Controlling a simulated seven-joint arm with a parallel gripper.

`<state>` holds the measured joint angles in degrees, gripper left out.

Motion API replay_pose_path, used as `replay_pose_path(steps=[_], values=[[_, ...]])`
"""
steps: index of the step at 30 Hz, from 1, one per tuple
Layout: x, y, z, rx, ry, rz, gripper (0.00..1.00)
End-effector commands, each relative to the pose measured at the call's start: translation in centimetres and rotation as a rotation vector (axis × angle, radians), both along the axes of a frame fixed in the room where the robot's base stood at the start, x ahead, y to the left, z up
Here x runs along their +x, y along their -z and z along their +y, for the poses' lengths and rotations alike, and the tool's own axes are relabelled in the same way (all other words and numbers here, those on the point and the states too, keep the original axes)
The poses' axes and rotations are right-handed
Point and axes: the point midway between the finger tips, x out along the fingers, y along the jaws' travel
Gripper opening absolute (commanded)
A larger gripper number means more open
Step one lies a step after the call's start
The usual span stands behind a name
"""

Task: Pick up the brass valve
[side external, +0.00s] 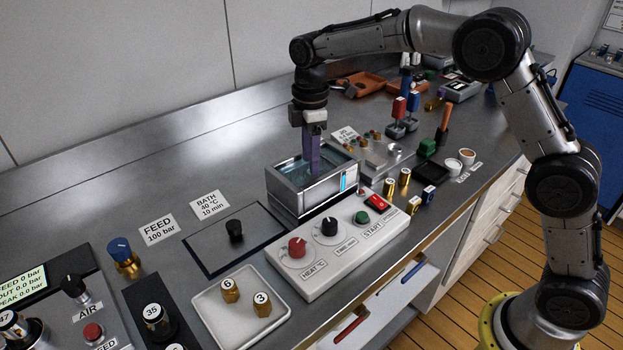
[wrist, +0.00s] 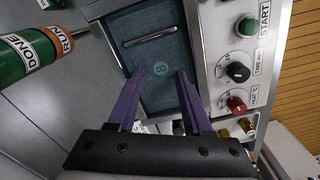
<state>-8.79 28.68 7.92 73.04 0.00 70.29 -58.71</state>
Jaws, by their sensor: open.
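A brass fitting with a blue knob (side external: 124,258) stands upright on the bench at the left of the side view; it looks like a valve. Brass pieces marked 6 (side external: 229,290) and 3 (side external: 262,304) stand in a white tray (side external: 212,318). My gripper (side external: 312,172) points down over the metal bath (side external: 290,200), away from all of these. In the wrist view its purple fingers (wrist: 156,75) are apart, with nothing held between them. Behind them lies the bath's blue-grey interior (wrist: 150,95), with a faint round shape on it. I cannot tell how far the fingertips reach in.
The control box (side external: 335,240) with knobs and buttons stands in front of the bath. Several brass cylinders (side external: 404,178) stand to its right. A dark square plate (side external: 215,250) lies left.

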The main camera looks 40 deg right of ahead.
Motion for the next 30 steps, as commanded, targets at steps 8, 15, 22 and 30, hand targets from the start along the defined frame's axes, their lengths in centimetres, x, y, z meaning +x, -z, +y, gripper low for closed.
replay_pose_path(steps=[8, 15, 22, 30], values=[[-0.2, 3.9, -0.1, -0.001, 0.0, 0.004, 0.5], [-0.2, 4.8, -0.1, 0.0, 0.0, 0.001, 0.5], [-0.2, 4.8, -0.1, 0.0, 0.0, 0.001, 0.3], [-0.2, 4.8, -0.1, 0.0, 0.0, 0.0, 0.0]])
